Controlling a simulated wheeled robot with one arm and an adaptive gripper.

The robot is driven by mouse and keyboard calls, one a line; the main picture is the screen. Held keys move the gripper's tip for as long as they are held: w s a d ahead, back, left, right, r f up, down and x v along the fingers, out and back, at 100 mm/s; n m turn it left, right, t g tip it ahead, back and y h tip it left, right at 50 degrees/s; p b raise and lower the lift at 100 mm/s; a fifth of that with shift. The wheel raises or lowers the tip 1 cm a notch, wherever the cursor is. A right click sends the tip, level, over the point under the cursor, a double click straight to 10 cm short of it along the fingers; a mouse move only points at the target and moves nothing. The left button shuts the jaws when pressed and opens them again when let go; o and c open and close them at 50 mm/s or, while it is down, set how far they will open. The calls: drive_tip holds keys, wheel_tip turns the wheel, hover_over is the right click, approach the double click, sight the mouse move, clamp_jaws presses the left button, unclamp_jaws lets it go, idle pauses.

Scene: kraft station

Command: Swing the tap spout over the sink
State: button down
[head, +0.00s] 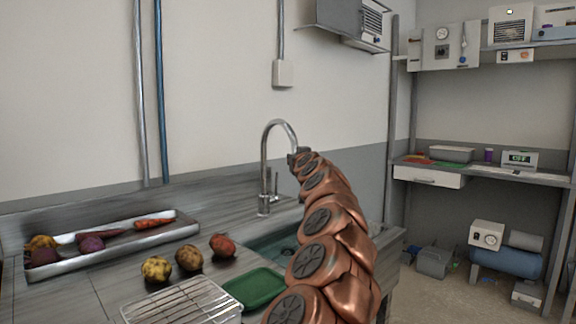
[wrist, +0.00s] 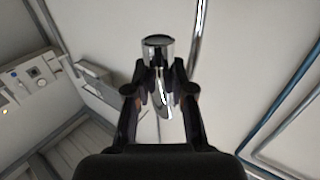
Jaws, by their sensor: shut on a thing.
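The tap (head: 265,172) is a chrome gooseneck standing on the counter behind the sink. Its spout arches to the right, and its end is at my gripper (head: 299,156). The sink (head: 272,247) is a basin with a teal-looking inside, partly hidden by my copper arm. In the wrist view my gripper (wrist: 160,97) has its two dark fingers on either side of the chrome spout end (wrist: 159,48), closed on it. The tap's upright pipe shows behind it. The exact contact is too small to tell in the head view.
A metal tray (head: 120,247) with vegetables lies on the counter at left. Several potato-like vegetables (head: 188,257), a wire rack (head: 182,303) and a green tray (head: 255,288) lie in front of the sink. Shelves with instruments (head: 475,176) stand at the right.

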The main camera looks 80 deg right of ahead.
drive_tip(key=shift+s+d+r+b, duration=0.1)
drive_tip(key=shift+s+d+b, duration=0.15)
drive_tip(key=shift+s+d, duration=0.45)
drive_tip(key=shift+s+d+b, duration=0.25)
drive_tip(key=shift+s+d, duration=0.2)
drive_tip(key=shift+d, duration=0.35)
drive_tip(key=shift+s+d, duration=0.1)
drive_tip(key=c, duration=1)
unclamp_jaws()
drive_tip(key=shift+v, duration=3.75)
